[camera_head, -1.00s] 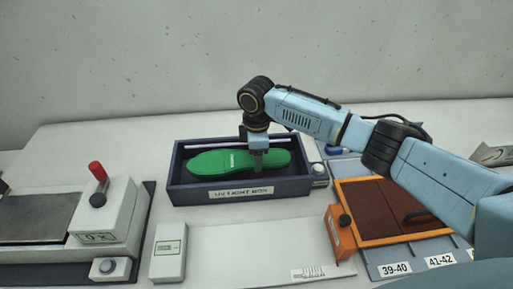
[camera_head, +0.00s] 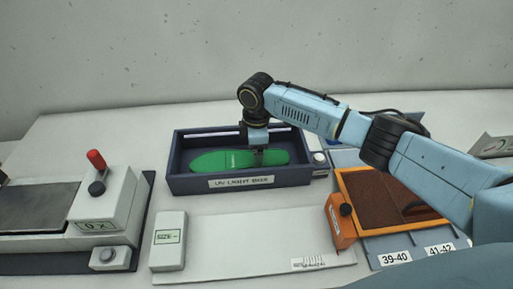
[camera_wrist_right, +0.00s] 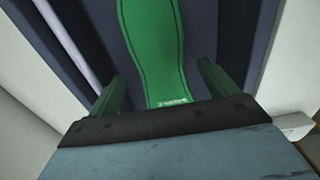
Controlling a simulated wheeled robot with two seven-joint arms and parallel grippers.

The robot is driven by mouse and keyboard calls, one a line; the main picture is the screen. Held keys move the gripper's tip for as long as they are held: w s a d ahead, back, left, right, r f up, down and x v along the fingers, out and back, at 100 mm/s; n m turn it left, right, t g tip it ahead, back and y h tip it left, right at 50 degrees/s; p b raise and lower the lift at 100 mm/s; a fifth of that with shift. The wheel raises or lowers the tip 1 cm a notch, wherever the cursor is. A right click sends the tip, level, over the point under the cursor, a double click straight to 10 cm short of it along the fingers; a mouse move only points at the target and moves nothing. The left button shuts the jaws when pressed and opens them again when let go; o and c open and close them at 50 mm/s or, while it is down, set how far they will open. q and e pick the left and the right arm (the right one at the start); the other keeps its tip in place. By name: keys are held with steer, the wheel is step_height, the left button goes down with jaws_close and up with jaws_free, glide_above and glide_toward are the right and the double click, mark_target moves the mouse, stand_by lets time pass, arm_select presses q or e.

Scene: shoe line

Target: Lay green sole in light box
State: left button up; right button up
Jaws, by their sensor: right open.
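The green sole (camera_head: 222,161) lies inside the dark UV light box (camera_head: 240,182), its long side running along the box. My right gripper (camera_head: 258,158) reaches down into the box at the right part of the sole. In the right wrist view the gripper (camera_wrist_right: 158,88) is open, with one finger on each side of the sole (camera_wrist_right: 155,45) and gaps between fingers and sole. The box floor and walls show around the sole in that view. The left gripper does not show.
A grey press with a red-knobbed lever (camera_head: 96,162) stands at the left. A small white device (camera_head: 169,240) and a white mat (camera_head: 255,240) lie in front of the box. An orange-framed tray (camera_head: 385,205) stands at the right, under my right arm.

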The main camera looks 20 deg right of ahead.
step_height(320, 180, up, 14)
steer(key=p, duration=0.1)
steer(key=shift+f, duration=0.25)
stand_by(0.4)
